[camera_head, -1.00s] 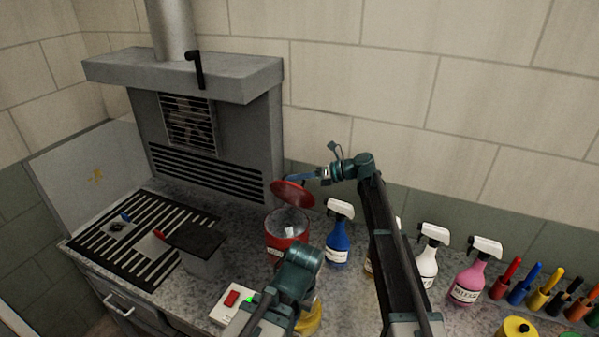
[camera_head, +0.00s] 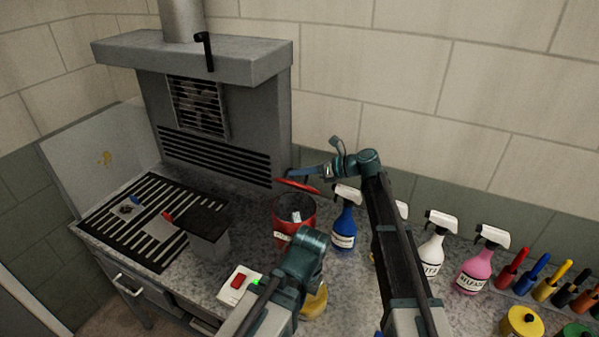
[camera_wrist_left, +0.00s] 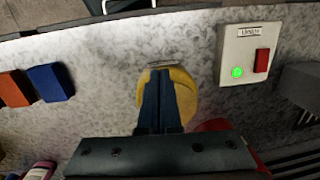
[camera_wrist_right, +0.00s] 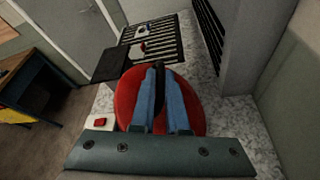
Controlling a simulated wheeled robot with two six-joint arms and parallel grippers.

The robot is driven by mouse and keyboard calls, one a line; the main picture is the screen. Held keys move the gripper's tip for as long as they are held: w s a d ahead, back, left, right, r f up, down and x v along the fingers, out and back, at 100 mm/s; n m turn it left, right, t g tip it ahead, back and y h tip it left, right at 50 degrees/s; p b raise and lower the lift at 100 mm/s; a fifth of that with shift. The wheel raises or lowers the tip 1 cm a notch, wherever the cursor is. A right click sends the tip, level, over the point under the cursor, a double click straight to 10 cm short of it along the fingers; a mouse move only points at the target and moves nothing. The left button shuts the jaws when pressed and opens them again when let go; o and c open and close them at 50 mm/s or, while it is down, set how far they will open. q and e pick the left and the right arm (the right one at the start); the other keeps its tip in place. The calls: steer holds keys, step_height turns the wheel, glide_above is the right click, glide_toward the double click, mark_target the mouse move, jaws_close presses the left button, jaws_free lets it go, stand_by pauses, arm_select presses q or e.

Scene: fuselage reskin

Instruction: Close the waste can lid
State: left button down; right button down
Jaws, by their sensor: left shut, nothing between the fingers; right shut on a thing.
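The red waste can (camera_head: 294,222) stands on the counter with its mouth open and pale waste inside. Its red lid (camera_head: 298,187) is above the can's rim, seen almost edge-on and slightly tilted. My right gripper (camera_head: 290,176) is shut on the lid. In the right wrist view, the blue fingers (camera_wrist_right: 160,72) have a dark part between them, with the red lid disc (camera_wrist_right: 126,92) behind. In the left wrist view, my left gripper (camera_wrist_left: 160,70) is shut and empty, over a yellow object (camera_wrist_left: 184,92). Its fingertips are hidden in the head view.
A blue spray bottle (camera_head: 344,222) stands close right of the can, with white (camera_head: 432,252) and pink (camera_head: 477,266) bottles farther right. A switch box (camera_head: 239,284) is in front. A slatted grate (camera_head: 140,225) and grey hood unit (camera_head: 215,150) are to the left and behind.

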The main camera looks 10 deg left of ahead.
steer(key=c, duration=0.9)
jaws_free()
steer(key=p+v, duration=0.4)
steer(key=v, duration=0.8)
steer(key=shift+d+r+p, duration=0.15)
steer(key=shift+d+p, duration=0.15)
steer(key=shift+s+d+r, duration=0.15)
steer(key=shift+d, duration=0.4)
